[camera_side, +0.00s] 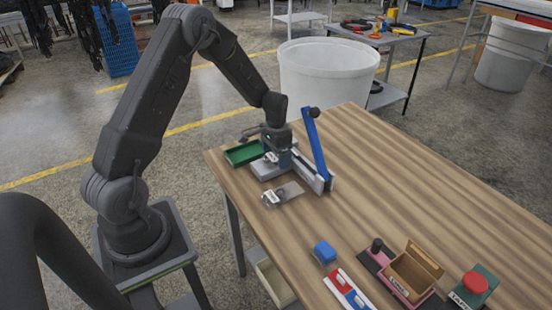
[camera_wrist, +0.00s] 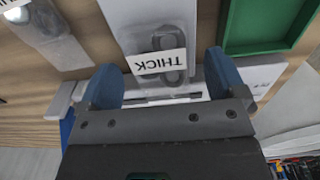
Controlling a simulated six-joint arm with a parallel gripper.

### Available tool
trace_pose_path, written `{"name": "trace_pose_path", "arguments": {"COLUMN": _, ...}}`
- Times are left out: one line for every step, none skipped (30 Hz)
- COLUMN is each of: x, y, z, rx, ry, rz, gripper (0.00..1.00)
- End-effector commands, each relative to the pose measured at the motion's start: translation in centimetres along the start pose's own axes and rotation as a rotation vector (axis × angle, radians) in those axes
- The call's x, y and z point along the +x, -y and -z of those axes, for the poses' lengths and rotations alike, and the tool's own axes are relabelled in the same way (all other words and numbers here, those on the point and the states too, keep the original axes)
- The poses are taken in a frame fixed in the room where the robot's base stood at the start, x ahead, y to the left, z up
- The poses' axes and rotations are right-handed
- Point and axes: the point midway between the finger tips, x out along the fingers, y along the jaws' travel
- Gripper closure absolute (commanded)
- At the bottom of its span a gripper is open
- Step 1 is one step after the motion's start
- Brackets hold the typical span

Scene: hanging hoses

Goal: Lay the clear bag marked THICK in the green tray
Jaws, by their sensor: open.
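The clear bag marked THICK (camera_wrist: 160,45) lies on a light grey plate, its white label facing up and dark rings or loops inside. My gripper (camera_wrist: 163,70) is open, with one blue finger to each side of the bag's label end; I cannot tell whether they touch it. In the side view my gripper (camera_side: 273,150) is low over the grey device with the blue lever, and the bag is mostly hidden there. The green tray (camera_side: 236,159) sits at the table's far-left corner, just left of the device. It also shows in the wrist view (camera_wrist: 228,30), empty where visible.
The blue lever (camera_side: 315,147) stands raised close to the right of my gripper. A second clear bag (camera_side: 287,192) lies on the table before the device; it shows in the wrist view (camera_wrist: 50,30). A blue block (camera_side: 324,252) and an open cardboard box (camera_side: 412,272) stand farther along.

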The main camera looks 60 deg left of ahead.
Motion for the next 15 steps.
{"name": "trace_pose_path", "arguments": {"x": 0.18, "y": 0.01, "z": 0.01, "rx": 0.000, "ry": 0.000, "rz": 0.000, "gripper": 0.11}}
{"name": "trace_pose_path", "arguments": {"x": 0.20, "y": 0.02, "z": 0.02, "rx": 0.000, "ry": -0.001, "rz": 0.000, "gripper": 0.11}}
{"name": "trace_pose_path", "arguments": {"x": 0.20, "y": 0.02, "z": 0.03, "rx": 0.000, "ry": -0.001, "rz": 0.001, "gripper": 0.11}}
{"name": "trace_pose_path", "arguments": {"x": 0.19, "y": 0.02, "z": 0.03, "rx": 0.000, "ry": -0.001, "rz": 0.001, "gripper": 0.11}}
{"name": "trace_pose_path", "arguments": {"x": 0.18, "y": 0.02, "z": 0.03, "rx": 0.000, "ry": -0.001, "rz": 0.001, "gripper": 0.11}}
{"name": "trace_pose_path", "arguments": {"x": 0.17, "y": 0.02, "z": 0.03, "rx": 0.000, "ry": -0.001, "rz": 0.001, "gripper": 0.11}}
{"name": "trace_pose_path", "arguments": {"x": 0.16, "y": 0.03, "z": 0.03, "rx": 0.000, "ry": -0.001, "rz": 0.001, "gripper": 0.11}}
{"name": "trace_pose_path", "arguments": {"x": 0.16, "y": 0.03, "z": 0.03, "rx": 0.000, "ry": -0.001, "rz": 0.001, "gripper": 0.14}}
{"name": "trace_pose_path", "arguments": {"x": 0.15, "y": 0.03, "z": 0.02, "rx": 0.000, "ry": -0.001, "rz": 0.001, "gripper": 0.17}}
{"name": "trace_pose_path", "arguments": {"x": 0.15, "y": 0.03, "z": 0.02, "rx": 0.000, "ry": -0.001, "rz": 0.001, "gripper": 0.20}}
{"name": "trace_pose_path", "arguments": {"x": 0.15, "y": 0.03, "z": 0.02, "rx": 0.000, "ry": -0.001, "rz": 0.001, "gripper": 0.23}}
{"name": "trace_pose_path", "arguments": {"x": 0.14, "y": 0.03, "z": 0.02, "rx": 0.000, "ry": -0.001, "rz": 0.001, "gripper": 0.27}}
{"name": "trace_pose_path", "arguments": {"x": 0.14, "y": 0.03, "z": 0.02, "rx": 0.000, "ry": -0.001, "rz": 0.001, "gripper": 0.30}}
{"name": "trace_pose_path", "arguments": {"x": 0.14, "y": 0.03, "z": 0.02, "rx": 0.000, "ry": -0.001, "rz": 0.001, "gripper": 0.33}}
{"name": "trace_pose_path", "arguments": {"x": 0.13, "y": 0.03, "z": 0.02, "rx": 0.000, "ry": -0.001, "rz": 0.001, "gripper": 0.36}}
